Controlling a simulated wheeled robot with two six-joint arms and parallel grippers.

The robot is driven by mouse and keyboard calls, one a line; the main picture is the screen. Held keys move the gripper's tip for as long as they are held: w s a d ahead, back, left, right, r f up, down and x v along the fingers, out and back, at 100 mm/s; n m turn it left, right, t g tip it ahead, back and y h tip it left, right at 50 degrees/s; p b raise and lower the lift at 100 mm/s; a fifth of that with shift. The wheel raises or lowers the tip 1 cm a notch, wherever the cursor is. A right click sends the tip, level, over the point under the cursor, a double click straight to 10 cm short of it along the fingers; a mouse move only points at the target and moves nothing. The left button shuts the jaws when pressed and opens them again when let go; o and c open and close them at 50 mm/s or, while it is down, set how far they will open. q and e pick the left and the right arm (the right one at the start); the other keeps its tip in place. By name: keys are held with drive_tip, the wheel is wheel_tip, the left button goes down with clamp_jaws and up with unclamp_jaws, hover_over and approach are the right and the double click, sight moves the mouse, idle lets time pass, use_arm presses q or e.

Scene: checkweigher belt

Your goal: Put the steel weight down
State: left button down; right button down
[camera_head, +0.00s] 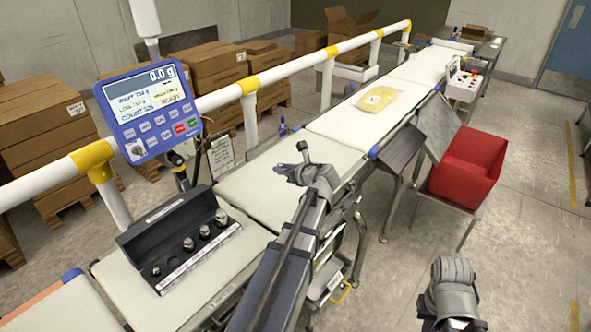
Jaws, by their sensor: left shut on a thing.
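My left gripper (294,171) is over the pale weighing belt (262,188), its arm coming up from the bottom middle. It is shut on the steel weight (303,147), a small dark metal piece whose knobbed top shows above the fingers. The weight's lower part is hidden, and I cannot tell the gap between it and the belt. The blue display (151,103) at the left reads 0.0 g. My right gripper (452,280) is low at the lower right, away from the belt; its fingertips are not clear.
An open black weight case (148,233) with several steel weights lies at the left. A yellow bag (378,98) lies on the farther belt (352,122). A white guard rail (222,95) runs behind. A red bin (467,167) stands at the right. The belt around the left gripper is clear.

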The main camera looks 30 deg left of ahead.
use_arm(q)
drive_tip(key=s+a, duration=0.1)
drive_tip(key=a, duration=0.1)
drive_tip(key=b, duration=0.6)
hover_over(277, 199)
drive_tip(key=shift+n, duration=0.3)
wheel_tip(277, 199, down, 6)
drive_tip(key=shift+a+f, duration=0.15)
drive_tip(key=shift+f, duration=0.05)
wheel_tip(277, 199, down, 4)
drive_tip(key=b, duration=0.4)
drive_tip(key=shift+r, duration=0.15)
drive_tip(key=c, duration=0.7)
unclamp_jaws()
